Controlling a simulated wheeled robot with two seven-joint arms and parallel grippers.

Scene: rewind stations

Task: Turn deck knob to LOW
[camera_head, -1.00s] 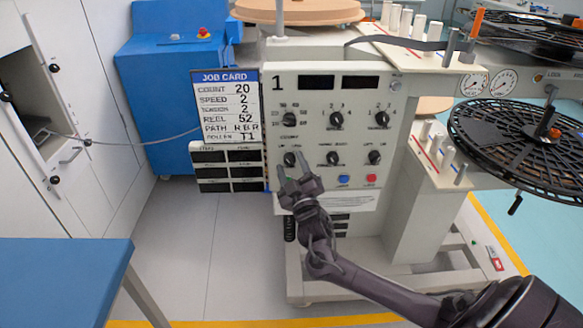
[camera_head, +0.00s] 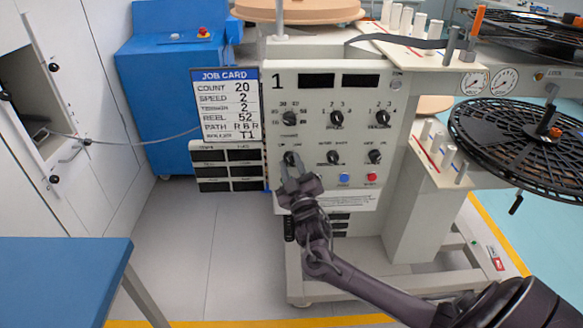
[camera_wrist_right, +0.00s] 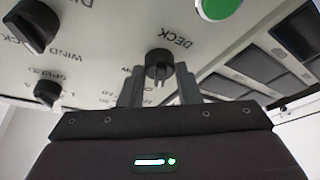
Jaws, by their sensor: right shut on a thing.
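The deck knob (camera_head: 290,157) is the black knob at the lower left of the pale control panel (camera_head: 355,95) marked 1. In the right wrist view the same knob (camera_wrist_right: 158,63) sits by the word DECK, with its pointer toward the gripper. My right gripper (camera_head: 291,161) has its two fingers on either side of this knob and is shut on it. The fingers partly hide the knob and its labels in the head view, so I cannot read its setting. My left gripper is not in view.
Other black knobs (camera_head: 334,157), a blue button (camera_head: 344,177) and a red button (camera_head: 371,177) are close by on the panel. A job card (camera_head: 226,105) stands at its left. A black reel (camera_head: 520,140) is at right, a blue table (camera_head: 60,280) at lower left.

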